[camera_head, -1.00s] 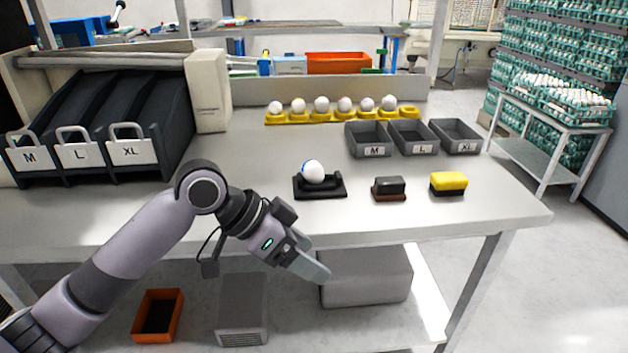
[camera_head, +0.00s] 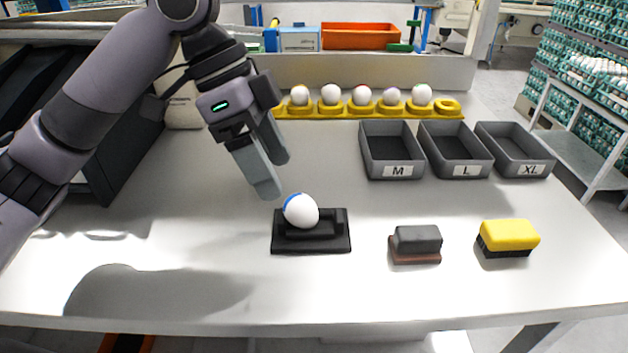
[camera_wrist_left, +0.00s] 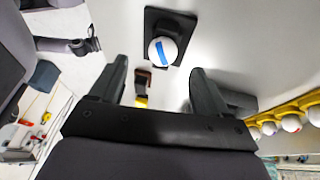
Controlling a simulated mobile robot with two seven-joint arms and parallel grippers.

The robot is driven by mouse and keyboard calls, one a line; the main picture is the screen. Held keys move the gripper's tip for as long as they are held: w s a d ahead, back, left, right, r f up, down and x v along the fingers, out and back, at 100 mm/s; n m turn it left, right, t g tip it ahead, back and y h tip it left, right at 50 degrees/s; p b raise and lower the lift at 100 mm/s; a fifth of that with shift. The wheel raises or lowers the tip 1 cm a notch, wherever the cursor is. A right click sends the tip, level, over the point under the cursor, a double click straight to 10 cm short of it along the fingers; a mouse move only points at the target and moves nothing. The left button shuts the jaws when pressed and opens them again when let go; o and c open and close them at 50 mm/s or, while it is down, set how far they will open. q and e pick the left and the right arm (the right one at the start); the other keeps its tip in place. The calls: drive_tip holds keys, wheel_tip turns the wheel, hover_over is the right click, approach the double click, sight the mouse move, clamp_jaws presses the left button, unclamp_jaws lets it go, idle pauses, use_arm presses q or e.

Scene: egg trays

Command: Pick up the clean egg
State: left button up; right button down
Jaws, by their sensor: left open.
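A white egg (camera_head: 301,211) with a blue stripe rests on a black holder (camera_head: 311,244) on the table. My left gripper (camera_head: 272,178) is open and empty, above and to the left of this egg in the head view. In the left wrist view the egg (camera_wrist_left: 163,51) with its blue stripe lies beyond the gap between the open fingers (camera_wrist_left: 155,80). The fingers do not touch it. My right gripper is not in view.
A yellow rack (camera_head: 313,111) holds several eggs at the back. Grey bins marked M (camera_head: 398,171), L (camera_head: 465,170) and XL (camera_head: 535,169) stand at the right.

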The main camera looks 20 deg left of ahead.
sight(293, 196)
use_arm(q)
drive_tip(key=shift+w+d+f, duration=0.15)
drive_tip(key=shift+w+f, duration=0.15)
drive_tip(key=shift+f, duration=0.1)
drive_tip(key=shift+s+d+f+b, duration=0.15)
drive_tip(key=shift+d+f+b, duration=0.2)
drive_tip(key=shift+f, duration=0.3)
drive_tip(key=b+x, duration=0.1)
drive_tip(key=x, duration=0.3)
drive_tip(key=shift+d+f, duration=0.25)
drive_tip(key=c, duration=0.7)
